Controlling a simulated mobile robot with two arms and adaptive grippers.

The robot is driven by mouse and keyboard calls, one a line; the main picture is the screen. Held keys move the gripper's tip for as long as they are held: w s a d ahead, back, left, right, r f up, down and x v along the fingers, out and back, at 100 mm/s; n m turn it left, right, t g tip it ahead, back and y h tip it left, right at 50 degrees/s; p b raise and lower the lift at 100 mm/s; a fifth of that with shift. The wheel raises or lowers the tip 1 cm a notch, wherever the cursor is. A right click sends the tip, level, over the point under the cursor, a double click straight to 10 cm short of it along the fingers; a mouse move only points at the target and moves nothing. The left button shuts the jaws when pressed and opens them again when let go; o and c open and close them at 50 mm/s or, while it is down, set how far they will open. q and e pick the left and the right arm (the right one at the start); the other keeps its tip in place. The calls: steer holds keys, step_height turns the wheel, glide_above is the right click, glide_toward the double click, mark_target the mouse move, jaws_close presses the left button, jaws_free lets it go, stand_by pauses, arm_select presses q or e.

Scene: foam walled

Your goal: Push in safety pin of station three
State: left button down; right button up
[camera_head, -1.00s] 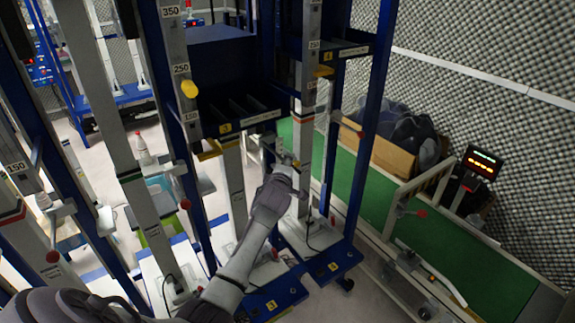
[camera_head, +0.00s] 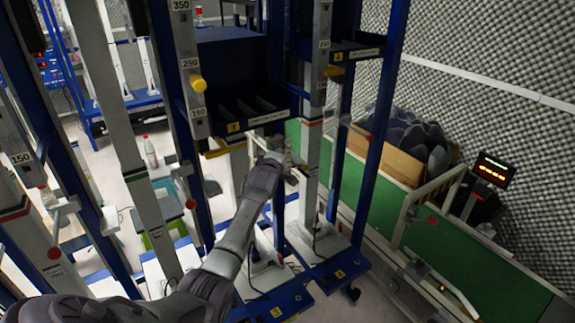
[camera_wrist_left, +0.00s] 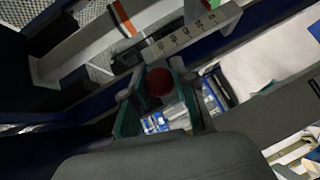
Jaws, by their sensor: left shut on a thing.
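My left gripper (camera_head: 284,160) is at the upright column (camera_head: 314,130) beside the shelf with the yellow label 3 (camera_head: 233,127). In the left wrist view, its two fingers (camera_wrist_left: 160,98) are closed about a round red knob (camera_wrist_left: 159,82), which looks like the head of the safety pin. The pin's shaft is hidden, so its depth cannot be told. A grey metal bar with a printed scale (camera_wrist_left: 187,38) lies just beyond the knob. In the head view the pin is hidden by my gripper. My right gripper is not in view.
Blue uprights (camera_head: 378,120) stand close to the right of my left gripper. A green conveyor belt (camera_head: 470,250), a cardboard box (camera_head: 396,160) and a lit display (camera_head: 492,170) are farther right.

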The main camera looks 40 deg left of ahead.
arm_select(q)
steer(key=shift+r, duration=0.15)
steer(key=c, duration=1.3)
jaws_free()
steer(key=shift+a, duration=0.1)
steer(key=o, duration=0.4)
steer(key=shift+a, duration=0.1)
steer(key=shift+s+d, duration=0.3)
steer(key=v, duration=1.1)
